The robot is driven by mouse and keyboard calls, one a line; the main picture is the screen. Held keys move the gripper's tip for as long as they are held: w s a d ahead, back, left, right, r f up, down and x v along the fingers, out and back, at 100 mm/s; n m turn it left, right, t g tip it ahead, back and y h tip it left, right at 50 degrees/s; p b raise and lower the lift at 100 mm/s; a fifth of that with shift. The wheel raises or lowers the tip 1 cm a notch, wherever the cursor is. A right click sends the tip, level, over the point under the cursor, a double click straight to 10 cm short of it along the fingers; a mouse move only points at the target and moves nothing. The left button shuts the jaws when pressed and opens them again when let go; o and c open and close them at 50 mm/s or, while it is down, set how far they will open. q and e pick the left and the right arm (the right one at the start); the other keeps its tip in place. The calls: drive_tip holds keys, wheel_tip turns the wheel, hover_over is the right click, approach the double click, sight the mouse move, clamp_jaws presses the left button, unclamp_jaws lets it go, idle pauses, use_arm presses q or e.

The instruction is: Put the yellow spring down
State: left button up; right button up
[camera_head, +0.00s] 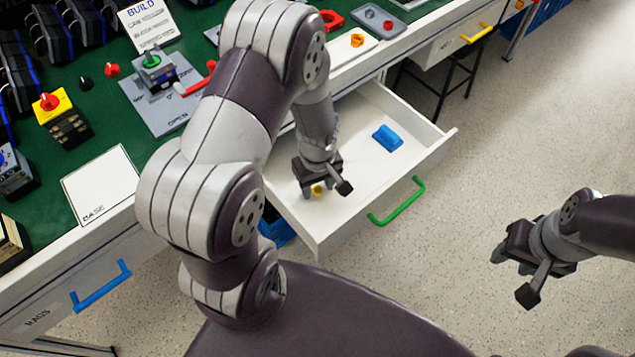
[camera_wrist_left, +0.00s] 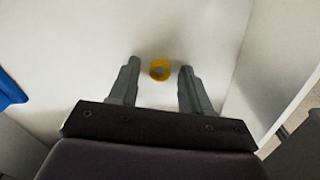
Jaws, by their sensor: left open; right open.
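The yellow spring (camera_head: 318,189) is a small yellow ring-shaped piece on the white floor of the open drawer (camera_head: 350,111). In the left wrist view the spring (camera_wrist_left: 160,69) lies between and slightly beyond the tips of my left gripper (camera_wrist_left: 158,75), with a gap on each side. My left gripper (camera_head: 320,190) is open, low inside the drawer, and partly covers the spring in the head view. My right gripper (camera_head: 513,275) is open and empty over the floor at the right.
A blue block (camera_head: 387,138) lies in the same drawer, which has a green handle (camera_head: 397,202). The green-topped bench (camera_head: 100,135) holds a white BASE sheet (camera_head: 100,184), a grey OPEN plate (camera_head: 165,108) and a yellow box with a red knob (camera_head: 54,108).

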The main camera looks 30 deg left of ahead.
use_arm(q)
drive_tip(key=s+d+r+m+p, duration=0.1)
drive_tip(key=s+r+m+p, duration=0.1)
drive_tip(key=r+m, duration=0.3)
drive_tip(key=s+d+r+m+t+p, duration=0.1)
drive_tip(key=r+m, duration=0.4)
drive_tip(key=r, duration=0.8)
drive_tip(key=shift+s+d+m+p, duration=0.35)
drive_tip(key=shift+s+p, duration=0.2)
drive_tip(key=shift+s, duration=0.3)
drive_tip(key=shift+r, duration=0.1)
drive_tip(key=shift+c, duration=0.5)
